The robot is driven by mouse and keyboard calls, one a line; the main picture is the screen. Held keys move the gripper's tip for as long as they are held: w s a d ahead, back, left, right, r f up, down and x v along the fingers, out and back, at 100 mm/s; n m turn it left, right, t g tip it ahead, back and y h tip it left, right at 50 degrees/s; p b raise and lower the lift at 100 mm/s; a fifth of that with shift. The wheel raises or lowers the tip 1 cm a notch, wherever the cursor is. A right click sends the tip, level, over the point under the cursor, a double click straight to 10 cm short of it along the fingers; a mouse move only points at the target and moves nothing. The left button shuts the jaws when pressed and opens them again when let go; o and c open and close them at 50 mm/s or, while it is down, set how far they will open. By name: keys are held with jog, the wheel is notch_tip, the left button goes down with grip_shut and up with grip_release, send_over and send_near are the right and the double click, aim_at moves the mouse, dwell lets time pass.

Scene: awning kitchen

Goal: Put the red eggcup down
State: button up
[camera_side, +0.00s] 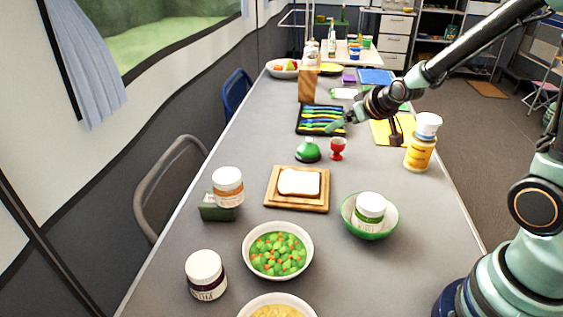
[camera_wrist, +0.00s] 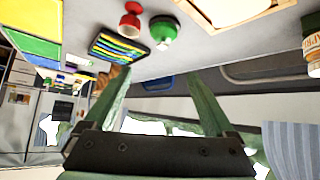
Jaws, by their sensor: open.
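The red eggcup (camera_side: 338,148) stands upright on the grey table, right of a green rounded object (camera_side: 308,151). Nothing holds the eggcup. It also shows near the top of the wrist view (camera_wrist: 130,21), beside the green object (camera_wrist: 164,33). My gripper (camera_side: 338,125) is above the table, a little beyond the eggcup and apart from it. In the wrist view its two green fingers (camera_wrist: 160,75) are spread, with nothing between them.
A dark tray of coloured cutlery (camera_side: 320,120) lies just behind the eggcup. A bread board (camera_side: 296,205) is in front, and a green bowl with a jar (camera_side: 349,222) is at front right. A yellow bottle (camera_side: 419,152) stands to the right. Bare table separates the eggcup from the board.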

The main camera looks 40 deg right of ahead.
jog(key=s+a+r+g+y, duration=0.1)
jog(key=s+a+r, duration=0.4)
jog(key=s, duration=0.1)
jog(key=shift+s+a+r+n, duration=0.15)
jog(key=shift+s+r+n, duration=0.15)
jog(key=shift+r+n, duration=0.1)
jog(key=shift+o, duration=0.3)
jog(key=s+a+r+g+y, duration=0.1)
jog(key=s+a, duration=0.3)
jog(key=s, duration=0.6)
jog(key=shift+r+n+g, duration=0.4)
jog(key=shift+r+g, duration=0.3)
jog(key=shift+r, duration=0.2)
jog(key=shift+s, duration=0.4)
jog(key=m+t+h, duration=0.2)
jog(key=t+h, duration=0.2)
jog(key=t, duration=0.1)
send_over(337, 149)
jog(key=s+a, duration=0.1)
jog(key=s, duration=0.7)
notch_tip(337, 149, down, 17)
jog(key=shift+a+x, duration=0.15)
jog(key=shift+x, duration=2.85)
jog(key=shift+a+x, duration=0.15)
jog(key=shift+x, duration=2.8)
jog(key=shift+w+r, duration=0.1)
jog(key=shift+w, duration=0.05)
